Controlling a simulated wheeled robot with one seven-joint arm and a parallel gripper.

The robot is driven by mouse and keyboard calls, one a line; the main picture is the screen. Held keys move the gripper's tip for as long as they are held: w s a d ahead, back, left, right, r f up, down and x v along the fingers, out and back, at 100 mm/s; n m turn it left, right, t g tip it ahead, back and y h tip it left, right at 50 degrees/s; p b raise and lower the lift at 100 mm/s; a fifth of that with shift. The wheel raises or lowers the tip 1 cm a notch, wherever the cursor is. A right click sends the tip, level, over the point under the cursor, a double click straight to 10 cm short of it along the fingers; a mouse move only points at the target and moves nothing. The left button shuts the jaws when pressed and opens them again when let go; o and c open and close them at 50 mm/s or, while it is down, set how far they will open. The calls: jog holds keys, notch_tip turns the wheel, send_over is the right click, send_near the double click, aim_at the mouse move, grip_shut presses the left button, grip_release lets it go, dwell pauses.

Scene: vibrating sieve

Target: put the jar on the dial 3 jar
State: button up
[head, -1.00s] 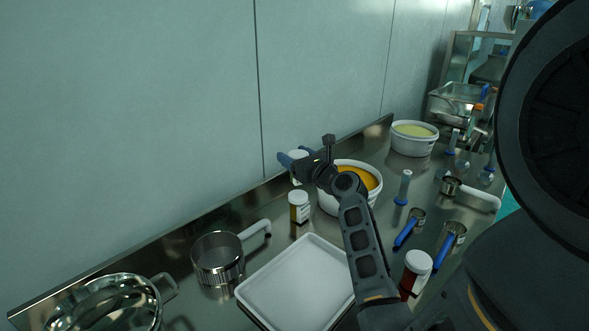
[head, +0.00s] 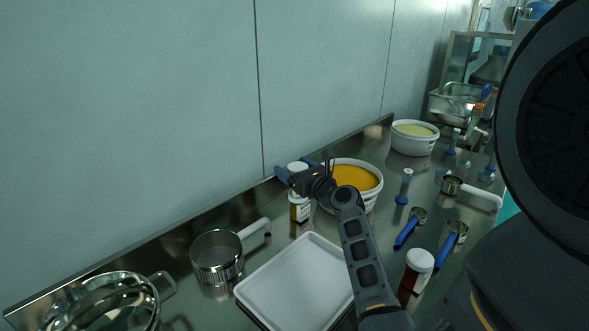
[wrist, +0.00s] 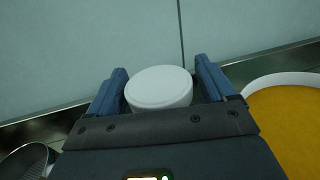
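My gripper (head: 296,169) is shut on a white-lidded jar (head: 298,166), whose lid (wrist: 159,88) shows between the two blue fingers in the wrist view. The held jar's body is mostly hidden by the gripper. Directly below in the head view stands a jar with amber contents and a white label (head: 300,208), upright on the steel counter; its top is hidden behind my gripper. I cannot tell whether the two jars touch. Another jar, dark red with a white lid (head: 419,261), stands at the front right. No dial number is readable on any jar.
A tub of orange powder (head: 362,179) stands close right of my gripper. A white tray (head: 300,280), a sieve (head: 217,262) and a steel pot (head: 105,305) are nearer. Scoops (head: 452,240) and a pale tub (head: 415,143) are to the right. The wall is close behind.

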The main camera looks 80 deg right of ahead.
jog(key=shift+o, duration=0.4)
